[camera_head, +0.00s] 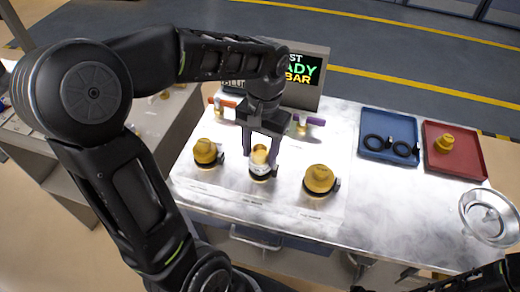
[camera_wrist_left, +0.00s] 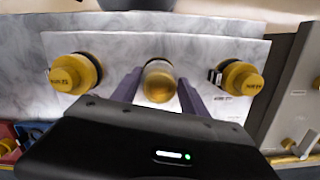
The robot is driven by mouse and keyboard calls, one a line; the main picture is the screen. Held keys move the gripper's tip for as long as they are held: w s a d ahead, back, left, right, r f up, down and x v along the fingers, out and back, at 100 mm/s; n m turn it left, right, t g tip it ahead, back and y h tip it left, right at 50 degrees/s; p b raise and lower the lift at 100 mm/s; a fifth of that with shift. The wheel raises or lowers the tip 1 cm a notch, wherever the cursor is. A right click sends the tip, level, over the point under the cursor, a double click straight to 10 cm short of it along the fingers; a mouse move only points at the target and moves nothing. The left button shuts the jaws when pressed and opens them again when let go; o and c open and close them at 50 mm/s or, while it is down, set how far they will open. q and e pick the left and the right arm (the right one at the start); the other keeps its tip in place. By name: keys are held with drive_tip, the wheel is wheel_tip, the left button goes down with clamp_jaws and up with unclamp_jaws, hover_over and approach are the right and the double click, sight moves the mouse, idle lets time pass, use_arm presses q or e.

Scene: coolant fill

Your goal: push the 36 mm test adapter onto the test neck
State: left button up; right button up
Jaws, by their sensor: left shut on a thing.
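My left gripper (camera_head: 261,153) points down over the middle station of the bench, its two purple-grey fingers on either side of a brass-coloured round piece, seemingly the test adapter (camera_head: 259,155). The fingers are shut on it. In the left wrist view the adapter (camera_wrist_left: 158,84) shows as a pale gold cylinder between the fingers. Below it is a pale neck with a dark ring, seemingly the test neck (camera_head: 261,172). The adapter looks in line with the neck; I cannot tell whether it is seated or just above. My right gripper is out of view.
Yellow capped pieces stand left (camera_head: 205,151) and right (camera_head: 319,179) of the middle station. A blue tray (camera_head: 388,118) holds black rings; a red tray (camera_head: 470,172) holds a brass piece. A metal bowl (camera_head: 490,215) stands far right. A display (camera_head: 301,75) stands behind.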

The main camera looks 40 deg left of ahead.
sight(260, 150)
use_arm(q)
drive_tip(key=shift+f+b, duration=0.45)
drive_tip(key=shift+f, duration=0.25)
drive_tip(key=o, duration=1.6)
drive_tip(key=shift+c, duration=0.2)
drive_tip(key=r, duration=0.5)
drive_tip(key=w+r, duration=0.1)
drive_tip(key=r, duration=0.2)
drive_tip(key=shift+s+f, duration=0.1)
